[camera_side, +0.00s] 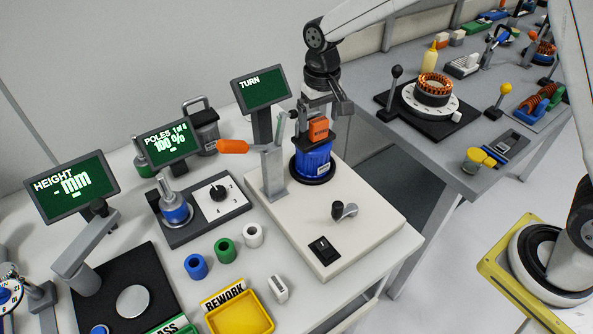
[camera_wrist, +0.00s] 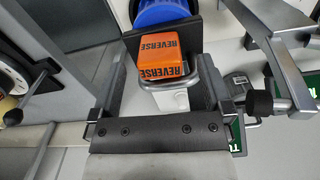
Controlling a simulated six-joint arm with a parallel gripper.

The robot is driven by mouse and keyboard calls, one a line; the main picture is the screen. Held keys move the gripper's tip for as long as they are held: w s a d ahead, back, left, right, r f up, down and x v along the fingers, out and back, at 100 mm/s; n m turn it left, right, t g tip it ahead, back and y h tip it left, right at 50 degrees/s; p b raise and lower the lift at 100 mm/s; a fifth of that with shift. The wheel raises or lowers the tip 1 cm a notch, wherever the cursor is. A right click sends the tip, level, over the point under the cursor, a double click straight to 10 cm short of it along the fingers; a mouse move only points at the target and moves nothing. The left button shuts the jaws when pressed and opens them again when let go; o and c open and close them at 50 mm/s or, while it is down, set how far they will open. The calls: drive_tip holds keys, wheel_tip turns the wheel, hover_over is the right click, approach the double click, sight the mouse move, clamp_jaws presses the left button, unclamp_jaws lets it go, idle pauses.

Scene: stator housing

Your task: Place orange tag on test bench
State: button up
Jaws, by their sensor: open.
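The orange tag (camera_side: 319,131), a small block, is at the top of the blue stator housing (camera_side: 312,160) on the white test bench (camera_side: 350,215). In the wrist view the tag (camera_wrist: 157,55) reads REVERSE on two faces, with a white part and a wire loop below it. My gripper (camera_side: 319,116) is open, pointing down, its two dark fingers on either side of the tag. The right finger looks close to the tag; I cannot tell whether it touches. The blue housing (camera_wrist: 163,12) shows beyond the tag. What supports the tag is partly hidden.
The TURN display (camera_side: 262,90) is behind. A crank knob (camera_side: 342,210) and black switch (camera_side: 323,250) sit on the bench front. A yellow REWORK tray (camera_side: 240,315) lies in front.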

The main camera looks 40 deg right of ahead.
sight(319, 120)
drive_tip(key=shift+f, duration=1.55)
drive_tip(key=shift+c, duration=0.2)
clamp_jaws()
drive_tip(key=shift+r, duration=0.15)
